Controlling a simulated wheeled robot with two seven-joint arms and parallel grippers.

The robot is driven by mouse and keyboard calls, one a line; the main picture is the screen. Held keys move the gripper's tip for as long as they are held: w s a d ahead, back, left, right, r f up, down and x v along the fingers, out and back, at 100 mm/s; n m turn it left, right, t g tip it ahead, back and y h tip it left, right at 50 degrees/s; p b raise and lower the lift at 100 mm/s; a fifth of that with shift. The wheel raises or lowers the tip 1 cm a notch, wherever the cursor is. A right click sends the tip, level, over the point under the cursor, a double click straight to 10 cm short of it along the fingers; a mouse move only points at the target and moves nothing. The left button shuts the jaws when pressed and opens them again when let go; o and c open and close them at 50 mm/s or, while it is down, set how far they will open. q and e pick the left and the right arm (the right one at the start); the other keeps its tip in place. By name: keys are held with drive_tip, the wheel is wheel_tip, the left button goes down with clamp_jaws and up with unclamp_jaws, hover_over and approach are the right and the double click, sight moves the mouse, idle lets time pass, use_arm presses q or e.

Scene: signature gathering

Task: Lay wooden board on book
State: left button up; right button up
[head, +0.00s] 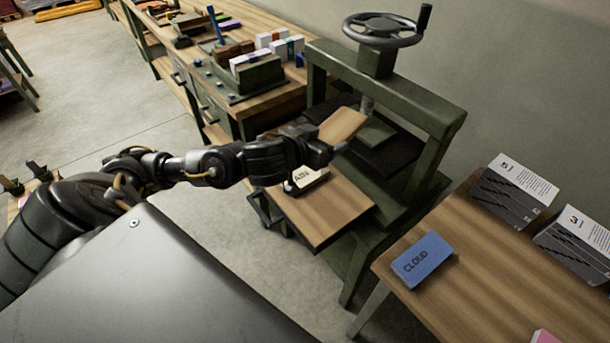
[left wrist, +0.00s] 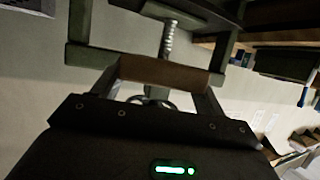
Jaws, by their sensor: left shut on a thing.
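My left gripper (head: 335,148) is shut on a light wooden board (head: 343,124), held tilted in front of the green book press. In the left wrist view the board (left wrist: 163,72) spans between the two fingers (left wrist: 160,88), with the press screw behind it. A cream book (head: 308,178) with dark letters lies on the press's wooden shelf (head: 325,212), below the gripper and partly hidden by it. The board is above the book and apart from it. A blue book (head: 422,260) marked CLOUD lies on the right table. My right gripper is not in view.
A workbench (head: 270,100) with tools and small books is at the back left.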

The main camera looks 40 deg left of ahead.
use_arm(q)
drive_tip(key=shift+s+f, duration=0.45)
drive_tip(key=shift+f, duration=0.2)
drive_tip(key=s+f+m+h+b, duration=0.1)
drive_tip(key=s+f+m+h, duration=0.2)
drive_tip(key=s+f, duration=0.3)
drive_tip(key=shift+s+f+g+h+b, duration=0.3)
drive_tip(key=shift+s+f+b, duration=0.1)
drive_tip(key=shift+s, duration=0.25)
